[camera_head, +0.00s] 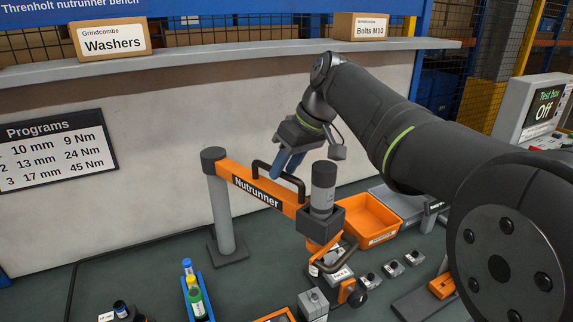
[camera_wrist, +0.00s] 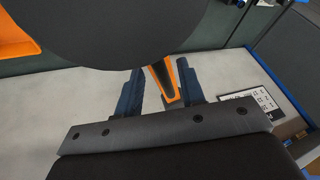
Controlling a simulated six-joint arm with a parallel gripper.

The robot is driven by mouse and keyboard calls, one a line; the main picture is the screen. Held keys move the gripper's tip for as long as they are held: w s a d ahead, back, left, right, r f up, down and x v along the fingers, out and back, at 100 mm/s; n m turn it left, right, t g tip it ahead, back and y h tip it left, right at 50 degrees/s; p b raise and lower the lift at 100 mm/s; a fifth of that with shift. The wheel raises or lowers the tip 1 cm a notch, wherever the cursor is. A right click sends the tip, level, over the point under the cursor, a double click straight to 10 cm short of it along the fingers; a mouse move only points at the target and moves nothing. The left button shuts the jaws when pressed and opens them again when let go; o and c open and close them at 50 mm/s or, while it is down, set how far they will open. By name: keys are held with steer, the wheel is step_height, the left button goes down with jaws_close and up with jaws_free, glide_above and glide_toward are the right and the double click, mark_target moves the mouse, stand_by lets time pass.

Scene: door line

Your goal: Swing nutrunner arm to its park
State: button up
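The orange nutrunner arm (camera_head: 240,181) reaches from a grey post (camera_head: 222,215) to a dark motor cylinder (camera_head: 322,188) at its right end. A black loop handle (camera_head: 292,181) stands on top of the arm. My gripper (camera_head: 283,170) points down at this handle, its blue fingers close to it. In the wrist view my gripper (camera_wrist: 160,75) is open, with the orange arm (camera_wrist: 163,80) showing between the fingers, nearer the right one. I cannot tell whether a finger touches the handle. A large dark round shape hides the upper middle of that view.
An orange bin (camera_head: 371,222) stands behind and right of the motor. Several small metal parts (camera_head: 391,268) lie right of the tool. A blue tray with bottles (camera_head: 196,297) is at the front left. A shelf (camera_head: 215,54) with boxes runs along the back.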

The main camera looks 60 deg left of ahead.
jaws_close()
steer(key=shift+w, duration=0.15)
steer(key=w+a+n+g+h, duration=0.1)
steer(key=w+a+n+h, duration=0.1)
steer(key=w+a+n, duration=0.4)
steer(key=shift+w+a, duration=1.55)
steer(key=shift+w, duration=0.95)
jaws_free()
